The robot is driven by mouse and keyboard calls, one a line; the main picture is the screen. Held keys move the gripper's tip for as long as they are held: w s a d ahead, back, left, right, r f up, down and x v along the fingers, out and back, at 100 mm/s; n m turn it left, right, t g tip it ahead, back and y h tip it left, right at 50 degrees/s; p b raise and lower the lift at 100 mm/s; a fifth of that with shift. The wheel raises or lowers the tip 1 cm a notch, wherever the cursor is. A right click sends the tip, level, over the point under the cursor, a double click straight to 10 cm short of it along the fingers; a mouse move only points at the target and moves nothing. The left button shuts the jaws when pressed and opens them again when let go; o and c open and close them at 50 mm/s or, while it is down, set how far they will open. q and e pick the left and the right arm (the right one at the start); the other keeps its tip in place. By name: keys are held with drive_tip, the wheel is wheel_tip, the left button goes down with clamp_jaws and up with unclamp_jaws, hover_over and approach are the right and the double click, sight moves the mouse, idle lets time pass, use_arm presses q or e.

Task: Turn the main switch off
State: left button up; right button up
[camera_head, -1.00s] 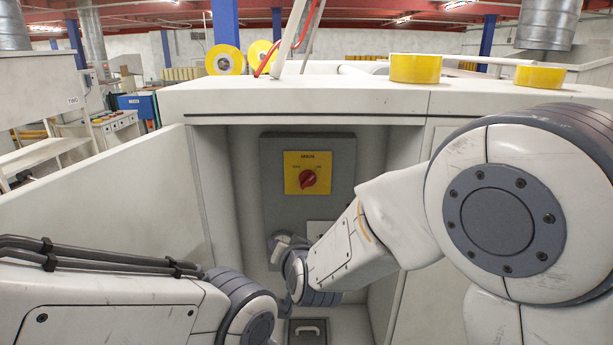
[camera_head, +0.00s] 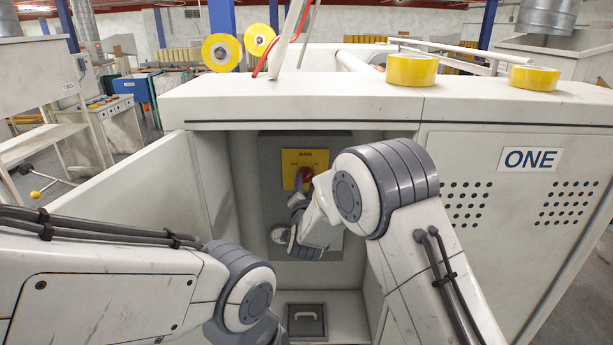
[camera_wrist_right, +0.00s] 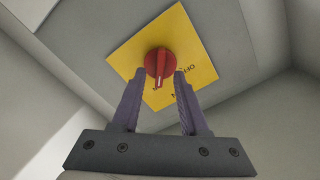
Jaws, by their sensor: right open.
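The main switch is a red rotary knob (camera_head: 305,174) on a yellow plate (camera_head: 291,161), fixed to a grey panel (camera_head: 271,180) inside the open cabinet. In the right wrist view the red knob (camera_wrist_right: 158,66) sits on the yellow plate (camera_wrist_right: 199,58), just beyond my fingertips. My right gripper (camera_wrist_right: 160,74) is open, its two fingers on either side of the knob's lower end; I cannot tell whether they touch it. In the head view my right gripper (camera_head: 299,194) is partly hidden by its wrist. My left arm comes in from the left, but its gripper is out of sight.
The open cabinet door (camera_head: 125,213) stands at the left, and the closed door marked ONE (camera_head: 507,205) at the right. A recessed handle (camera_head: 305,317) lies at the cabinet floor. Yellow tape rolls (camera_head: 411,70) sit on top.

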drive_tip(key=shift+w, duration=0.75)
clamp_jaws()
